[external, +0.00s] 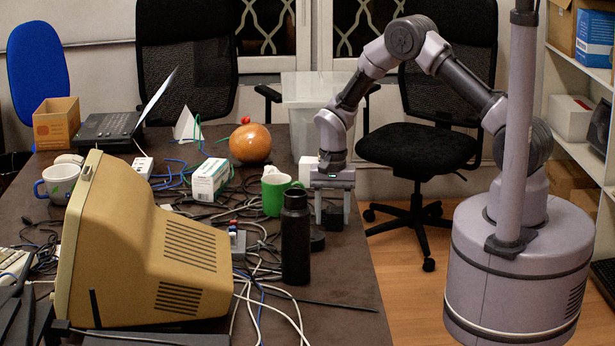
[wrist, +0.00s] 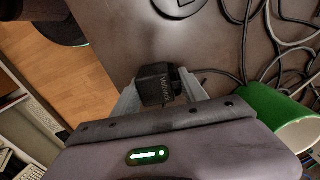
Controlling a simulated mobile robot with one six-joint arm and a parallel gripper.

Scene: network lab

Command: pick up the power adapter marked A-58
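A black power adapter (wrist: 155,86) with pale lettering is between the two fingers of my gripper (wrist: 160,92) in the wrist view. I cannot read A-58 on it. The same block (external: 335,219) shows at the table's right edge in the external view, between the downward-pointing fingers of my gripper (external: 333,215). The fingers stand well apart, one on each side of the block, with little or no gap beside it. I cannot tell whether they press on it. The block appears to be at table height, and any lift is not visible.
A green mug (external: 277,194), a black bottle (external: 296,240) and a round black item (external: 317,240) stand close to my gripper. Cables (wrist: 285,25) lie on the table near the mug. The floor (external: 400,270) drops away at right.

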